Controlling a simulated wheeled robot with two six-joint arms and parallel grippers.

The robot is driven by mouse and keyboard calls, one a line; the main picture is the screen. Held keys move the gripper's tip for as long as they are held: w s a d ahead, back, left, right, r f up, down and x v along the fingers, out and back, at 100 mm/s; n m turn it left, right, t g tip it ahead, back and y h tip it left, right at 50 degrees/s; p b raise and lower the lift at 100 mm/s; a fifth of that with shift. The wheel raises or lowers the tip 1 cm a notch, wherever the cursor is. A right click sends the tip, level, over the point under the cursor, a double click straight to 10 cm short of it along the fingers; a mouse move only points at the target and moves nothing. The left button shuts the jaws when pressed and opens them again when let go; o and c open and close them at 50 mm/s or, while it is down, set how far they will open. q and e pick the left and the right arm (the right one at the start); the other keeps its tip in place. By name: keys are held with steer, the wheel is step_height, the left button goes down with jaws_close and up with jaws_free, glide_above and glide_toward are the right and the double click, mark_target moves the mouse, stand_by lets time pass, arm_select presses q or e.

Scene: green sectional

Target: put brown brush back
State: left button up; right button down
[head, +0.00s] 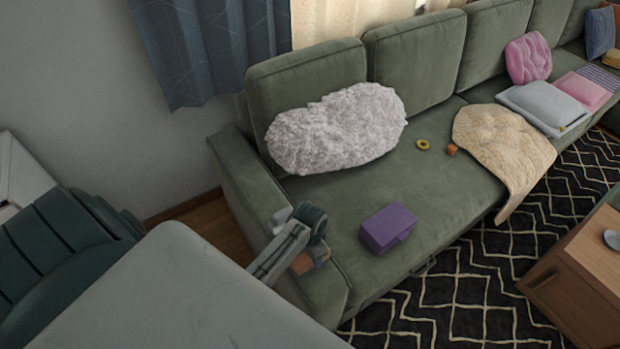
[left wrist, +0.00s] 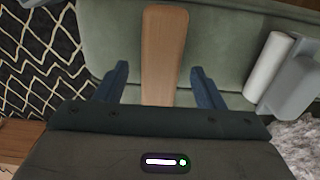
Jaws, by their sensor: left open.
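A long, flat brown wooden piece (left wrist: 165,50), which looks like the brown brush, lies over green upholstery in the left wrist view. No bristles show. In the head view a small part of it (head: 320,254) shows at the sofa's near armrest, the rest hidden by my arm. My left gripper (left wrist: 158,70) is open, with one dark blue finger on each side of the wooden piece and a gap to each. In the head view the left gripper (head: 314,232) is over the near armrest. My right gripper is not in view.
A white roll (left wrist: 268,65) with a grey part lies beside the wooden piece. On the green sofa (head: 440,185) are a fluffy pillow (head: 338,130), purple box (head: 387,227), yellow ring (head: 422,144), orange cube (head: 452,150) and beige blanket (head: 505,150). A wooden table (head: 580,265) stands right.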

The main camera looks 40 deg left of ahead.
arm_select(q)
step_height(320, 180, up, 8)
steer(key=shift+b, duration=0.35)
stand_by(0.4)
